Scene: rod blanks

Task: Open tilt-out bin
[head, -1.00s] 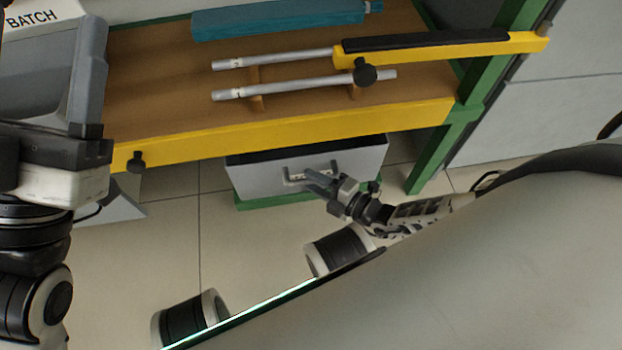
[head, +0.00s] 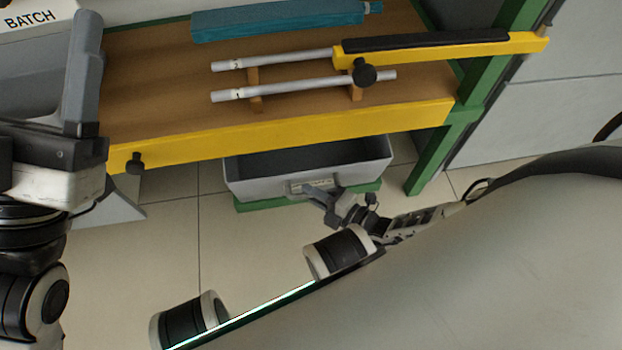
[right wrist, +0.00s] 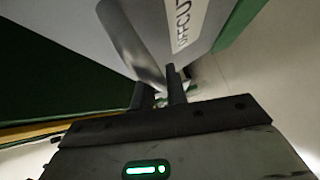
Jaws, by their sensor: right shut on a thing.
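The grey tilt-out bin (head: 245,187) under the bench is tipped out towards me, and its dark inside shows in the head view. Its front carries a bar handle and a small label. In the right wrist view the bin front (right wrist: 200,22) fills the upper middle, with an "OFFCUT" label partly in view and the grey handle (right wrist: 138,48) close to the fingers. My right gripper (head: 322,197) is shut on the handle; its fingers (right wrist: 160,94) also show in the right wrist view. My left gripper (head: 82,75) is large at the left edge, away from the bin; its jaw gap is unclear.
The bench's yellow front edge (head: 290,130) runs above the bin. A green post (head: 435,150) stands right of the bin. Tiled floor in front is clear.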

